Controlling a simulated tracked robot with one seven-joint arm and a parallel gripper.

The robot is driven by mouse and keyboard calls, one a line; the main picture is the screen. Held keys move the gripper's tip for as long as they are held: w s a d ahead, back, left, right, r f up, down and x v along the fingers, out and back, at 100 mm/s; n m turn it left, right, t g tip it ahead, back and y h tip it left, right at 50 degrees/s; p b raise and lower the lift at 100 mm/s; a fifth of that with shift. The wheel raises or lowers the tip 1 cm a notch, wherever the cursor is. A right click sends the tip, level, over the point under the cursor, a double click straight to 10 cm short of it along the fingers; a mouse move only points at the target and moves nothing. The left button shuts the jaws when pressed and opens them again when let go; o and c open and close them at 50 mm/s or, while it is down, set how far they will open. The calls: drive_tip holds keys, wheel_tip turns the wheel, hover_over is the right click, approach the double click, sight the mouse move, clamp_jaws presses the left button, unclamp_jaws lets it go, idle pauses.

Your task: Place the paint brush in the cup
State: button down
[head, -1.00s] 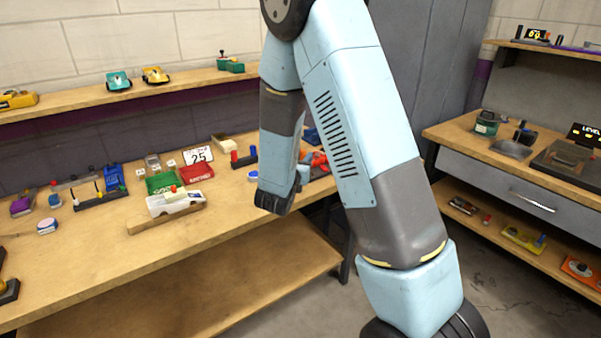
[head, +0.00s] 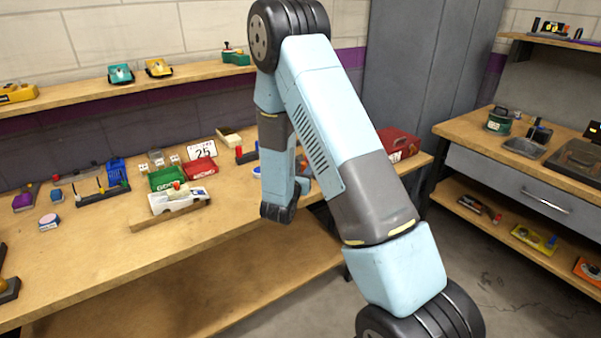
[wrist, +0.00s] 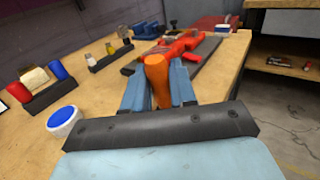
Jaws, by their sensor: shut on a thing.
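In the wrist view my gripper (wrist: 158,88) has its two blue fingers closed around an orange handle (wrist: 157,72), which looks like the paint brush. The handle rises toward the camera between the fingers; its far end is hidden. A red tool-like object (wrist: 175,46) lies just beyond it, and I cannot tell whether they touch. In the head view my own arm hides most of the gripper and the handle. I cannot pick out the cup with certainty in either view.
The wooden bench (head: 110,265) holds a small white-and-blue round tub (wrist: 63,121), a rack with red and blue pegs (wrist: 45,95), and a white toy car (head: 178,199). A red box (head: 402,145) stands at the bench's right end.

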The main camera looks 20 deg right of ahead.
drive_tip(key=shift+d+f, duration=0.2)
drive_tip(key=shift+f, duration=0.15)
drive_tip(key=shift+f, duration=0.1)
drive_tip(key=c, duration=0.9)
unclamp_jaws()
